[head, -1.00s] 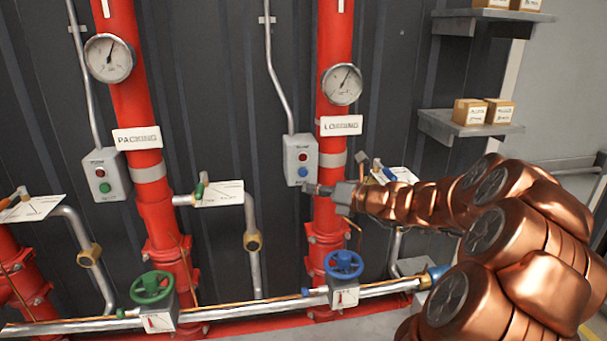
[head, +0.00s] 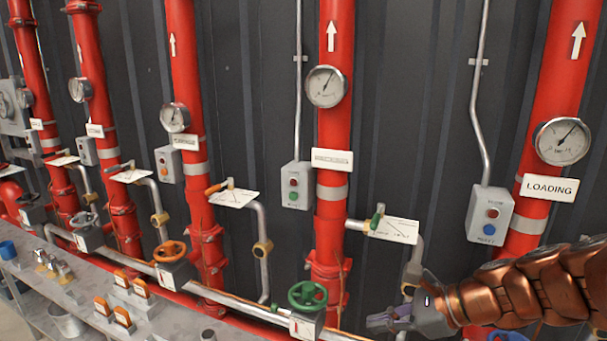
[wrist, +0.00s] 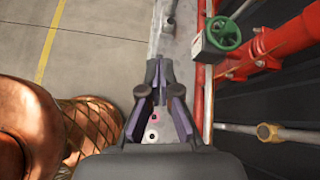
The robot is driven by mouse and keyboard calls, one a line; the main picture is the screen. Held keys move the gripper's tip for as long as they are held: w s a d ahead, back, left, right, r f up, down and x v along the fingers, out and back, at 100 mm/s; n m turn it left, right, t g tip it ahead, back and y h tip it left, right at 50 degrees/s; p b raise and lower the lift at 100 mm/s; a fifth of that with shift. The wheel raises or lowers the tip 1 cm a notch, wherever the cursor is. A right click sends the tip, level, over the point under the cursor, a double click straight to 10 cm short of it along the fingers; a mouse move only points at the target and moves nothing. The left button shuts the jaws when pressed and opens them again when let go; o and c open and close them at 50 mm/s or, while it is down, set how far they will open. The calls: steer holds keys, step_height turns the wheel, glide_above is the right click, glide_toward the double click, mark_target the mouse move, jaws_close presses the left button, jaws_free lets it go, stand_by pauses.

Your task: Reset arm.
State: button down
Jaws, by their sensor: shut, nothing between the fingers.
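My copper-coloured arm (head: 530,290) comes in from the lower right in the head view. My gripper (head: 375,321) is at its end, low in front of the pipes, to the right of the green handwheel (head: 307,295). In the wrist view my gripper (wrist: 159,72) is shut and empty, its dark fingertips together. Below it are the floor and a narrow grey surface. The green handwheel also shows in the wrist view (wrist: 224,33), ahead and to the right, apart from the fingers.
The loading pipe (head: 553,85) and its button box (head: 490,214) stand at the right. Valve levers with cards (head: 395,229) stick out from the pipes. A grey bench (head: 60,295) with orange-topped items is at lower left. Open floor (wrist: 95,50) lies left in the wrist view.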

steer(key=s+a+f+n+g+h, duration=0.2)
steer(key=s+n, duration=0.3)
steer(key=s, duration=0.1)
steer(key=s+a+f+n+g+h, duration=0.1)
steer(key=s+a+f+n+g, duration=0.1)
steer(key=s+f+n, duration=0.3)
steer(key=s+d+n+g+h, duration=0.2)
steer(key=s+d+n+h, duration=0.4)
steer(key=s+d+n, duration=0.2)
steer(key=s+n, duration=0.2)
steer(key=s, duration=0.2)
steer(key=shift+s+d+h, duration=0.15)
steer(key=shift+s+h, duration=0.15)
steer(key=shift+s, duration=0.1)
